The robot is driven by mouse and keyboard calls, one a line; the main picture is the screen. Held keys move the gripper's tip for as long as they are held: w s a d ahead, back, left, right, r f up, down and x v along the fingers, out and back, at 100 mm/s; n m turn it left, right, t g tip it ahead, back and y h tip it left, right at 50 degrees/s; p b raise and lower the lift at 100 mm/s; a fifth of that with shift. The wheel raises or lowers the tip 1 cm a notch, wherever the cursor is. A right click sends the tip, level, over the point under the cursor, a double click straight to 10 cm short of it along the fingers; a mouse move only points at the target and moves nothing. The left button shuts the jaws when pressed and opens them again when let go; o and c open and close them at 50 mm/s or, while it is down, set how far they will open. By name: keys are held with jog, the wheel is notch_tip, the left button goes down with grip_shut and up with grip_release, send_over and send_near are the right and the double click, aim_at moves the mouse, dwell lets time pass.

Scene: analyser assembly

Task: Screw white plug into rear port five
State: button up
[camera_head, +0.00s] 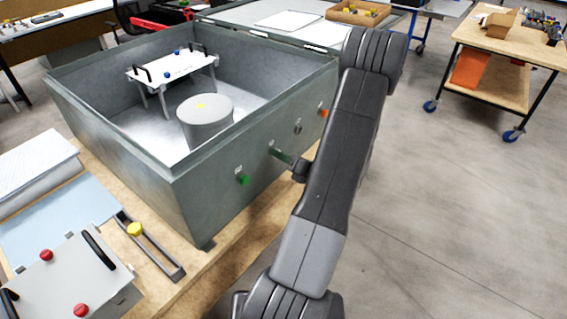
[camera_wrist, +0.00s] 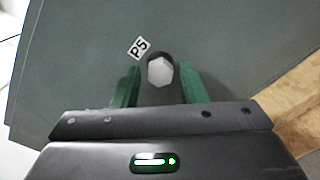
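In the wrist view a white hexagonal plug (camera_wrist: 160,72) sits at the port beside the label P5 (camera_wrist: 139,48). A dark rim of the port (camera_wrist: 160,54) shows above the plug. My gripper (camera_wrist: 160,75) has its green fingers on both sides of the plug, with a visible gap on each side, so it looks open. How deep the plug sits in the port cannot be told. In the head view my gripper (camera_head: 282,155) is at the outer wall of the grey box (camera_head: 225,200); the plug is not clear there.
On the same wall are a green plug (camera_head: 243,179), a pale fitting (camera_head: 298,126) and an orange fitting (camera_head: 323,113). Inside the open box are a grey cylinder (camera_head: 205,122) and a white handled plate (camera_head: 172,66). The floor at the right is clear up to a wooden cart (camera_head: 500,70).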

jog(key=shift+s+a+n+b, duration=0.1)
jog(key=shift+s+n+b, duration=0.05)
jog(key=shift+n+b, duration=5.8)
jog(key=shift+s+a+n+b, duration=0.1)
jog(key=shift+n+b, duration=4.35)
jog(key=shift+b, duration=2.95)
jog(key=shift+c, duration=0.5)
jog(key=shift+f, duration=0.1)
grip_shut()
jog(key=shift+p, duration=0.3)
